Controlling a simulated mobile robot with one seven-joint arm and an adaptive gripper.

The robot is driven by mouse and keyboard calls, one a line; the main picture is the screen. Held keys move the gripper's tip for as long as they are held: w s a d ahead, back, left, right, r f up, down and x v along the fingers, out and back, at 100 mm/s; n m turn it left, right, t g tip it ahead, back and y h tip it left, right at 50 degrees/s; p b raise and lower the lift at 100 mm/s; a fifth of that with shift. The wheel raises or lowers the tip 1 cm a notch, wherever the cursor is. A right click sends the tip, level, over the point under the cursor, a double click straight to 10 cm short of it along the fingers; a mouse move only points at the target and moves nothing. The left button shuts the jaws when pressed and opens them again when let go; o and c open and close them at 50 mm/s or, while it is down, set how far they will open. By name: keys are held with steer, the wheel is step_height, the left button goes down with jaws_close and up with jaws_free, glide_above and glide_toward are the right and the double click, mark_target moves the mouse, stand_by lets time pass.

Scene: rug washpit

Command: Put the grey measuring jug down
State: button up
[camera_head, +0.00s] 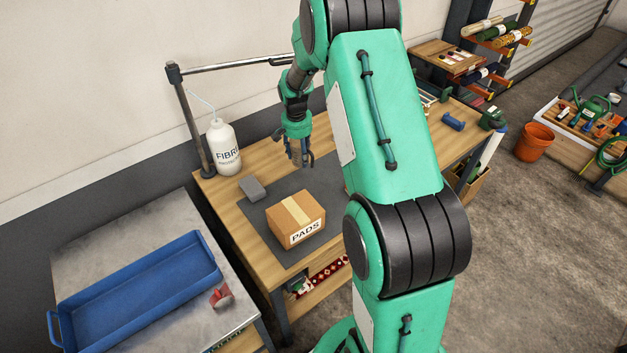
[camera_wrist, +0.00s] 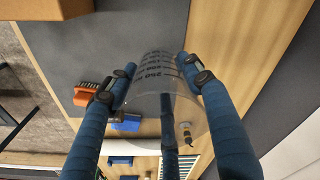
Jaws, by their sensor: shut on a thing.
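The measuring jug (camera_wrist: 152,85) looks clear and greyish, with dark scale marks and numbers on its side. In the wrist view it sits between the blue fingers of my gripper (camera_wrist: 156,66), which are shut on it. In the head view my gripper (camera_head: 303,157) points down over the back part of the dark grey mat (camera_head: 322,183) on the wooden workbench (camera_head: 232,213). The jug is too small and too covered by the fingers to make out there. I cannot tell whether its base touches the surface.
A cardboard PADS box (camera_head: 290,222) and a grey block (camera_head: 252,188) are on the mat's front part. A white FIBRE bottle (camera_head: 222,150) stands at the back left by a metal post. A blue tray (camera_head: 140,288) is on the metal table. My arm hides the bench's middle right.

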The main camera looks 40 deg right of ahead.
steer(key=shift+m, duration=0.5)
steer(key=s+d, duration=0.1)
steer(key=d, duration=0.1)
steer(key=s+d, duration=0.1)
steer(key=s, duration=0.1)
steer(key=shift+s+d+r, duration=0.15)
steer(key=shift+d+r, duration=0.05)
steer(key=shift+d, duration=0.15)
steer(key=shift+f, duration=0.15)
steer(key=shift+f, duration=3)
steer(key=shift+f+b, duration=0.45)
steer(key=shift+f, duration=1.4)
steer(key=shift+f, duration=0.15)
steer(key=o, duration=1.3)
